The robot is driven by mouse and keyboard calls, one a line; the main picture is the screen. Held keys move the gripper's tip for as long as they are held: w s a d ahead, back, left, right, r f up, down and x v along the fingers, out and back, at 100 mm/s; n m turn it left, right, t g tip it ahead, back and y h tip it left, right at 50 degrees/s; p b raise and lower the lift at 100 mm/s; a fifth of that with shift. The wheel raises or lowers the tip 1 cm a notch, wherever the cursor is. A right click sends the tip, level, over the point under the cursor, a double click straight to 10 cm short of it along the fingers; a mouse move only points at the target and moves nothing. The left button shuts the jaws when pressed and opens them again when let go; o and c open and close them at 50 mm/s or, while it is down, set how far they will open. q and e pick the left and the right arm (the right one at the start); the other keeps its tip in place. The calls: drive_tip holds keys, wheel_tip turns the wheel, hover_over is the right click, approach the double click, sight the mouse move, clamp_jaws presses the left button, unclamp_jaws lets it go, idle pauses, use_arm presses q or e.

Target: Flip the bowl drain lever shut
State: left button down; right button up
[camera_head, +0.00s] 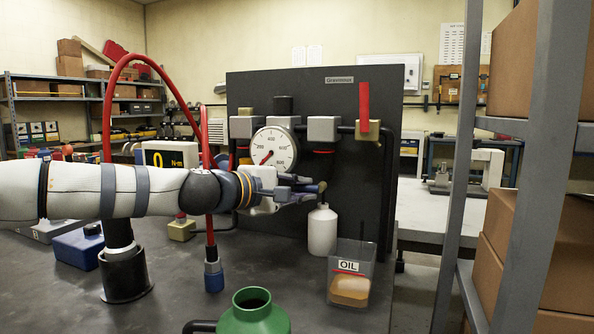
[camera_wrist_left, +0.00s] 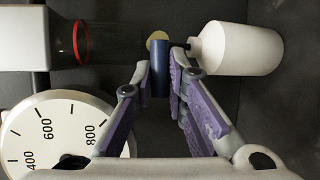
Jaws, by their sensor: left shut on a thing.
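The bowl drain lever appears to be the short dark blue handle (camera_wrist_left: 160,72) by a brass fitting at the end of a dark filter bowl (camera_wrist_left: 105,42) with a red ring. In the head view, the blue handle (camera_head: 321,187) shows at my fingertips, below the right grey box (camera_head: 323,128). My left gripper (camera_head: 308,190) is shut on the handle, with one finger on each side in the wrist view (camera_wrist_left: 158,76). The fingers partly hide the handle in the head view. My right gripper is not in view.
A white bottle (camera_head: 322,232) stands just below the fingers, its nozzle close to one fingertip. The gauge (camera_head: 275,148) is beside my wrist. An OIL container (camera_head: 350,284), green can (camera_head: 253,314) and red hose (camera_head: 205,140) are nearby. A red lever (camera_head: 364,106) stands upright at right.

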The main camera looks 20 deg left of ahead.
use_arm(q)
drive_tip(key=shift+r, duration=0.15)
drive_tip(key=c, duration=1.6)
unclamp_jaws()
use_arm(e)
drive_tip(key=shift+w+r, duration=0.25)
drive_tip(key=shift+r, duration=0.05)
